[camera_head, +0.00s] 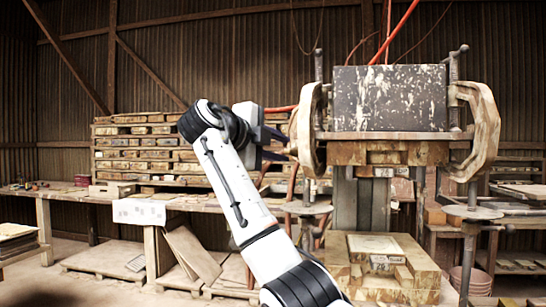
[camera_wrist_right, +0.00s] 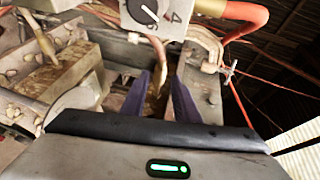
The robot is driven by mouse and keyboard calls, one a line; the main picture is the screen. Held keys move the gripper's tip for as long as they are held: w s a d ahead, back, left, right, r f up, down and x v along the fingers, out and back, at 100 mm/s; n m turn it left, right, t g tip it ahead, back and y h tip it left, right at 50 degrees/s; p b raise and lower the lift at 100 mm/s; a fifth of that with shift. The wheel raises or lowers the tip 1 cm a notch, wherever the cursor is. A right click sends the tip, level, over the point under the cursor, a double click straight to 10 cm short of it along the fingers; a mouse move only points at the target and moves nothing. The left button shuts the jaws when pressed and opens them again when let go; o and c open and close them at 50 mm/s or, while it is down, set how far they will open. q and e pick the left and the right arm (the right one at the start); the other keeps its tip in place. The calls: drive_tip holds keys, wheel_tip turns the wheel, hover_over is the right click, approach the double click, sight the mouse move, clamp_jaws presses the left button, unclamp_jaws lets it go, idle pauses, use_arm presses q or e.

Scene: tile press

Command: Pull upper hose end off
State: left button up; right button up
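My right gripper (camera_head: 284,144) is at the left side of the press in the head view, with its dark fingers pointing right toward the press frame. In the wrist view its two purple fingers (camera_wrist_right: 160,92) stand apart, with a brown surface visible in the gap. A red hose (camera_head: 280,109) runs just above the gripper to the press. In the wrist view a red hose (camera_wrist_right: 245,14) with a tan end piece meets the top near a white dial box (camera_wrist_right: 165,14). I cannot tell whether the fingers touch any hose. My left gripper is not in view.
The press (camera_head: 390,98) has a speckled dark block, curved side arms and a wooden base (camera_head: 420,268). Reddish hoses (camera_head: 291,185) hang below the gripper. In the wrist view, a metal valve (camera_wrist_right: 228,70) sits to the right. A workbench (camera_head: 70,191) stands at left.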

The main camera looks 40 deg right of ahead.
sight(292, 151)
drive_tip(key=p+x, duration=0.1)
drive_tip(key=x, duration=0.6)
drive_tip(key=shift+d+p, duration=0.25)
drive_tip(key=shift+p, duration=0.05)
clamp_jaws()
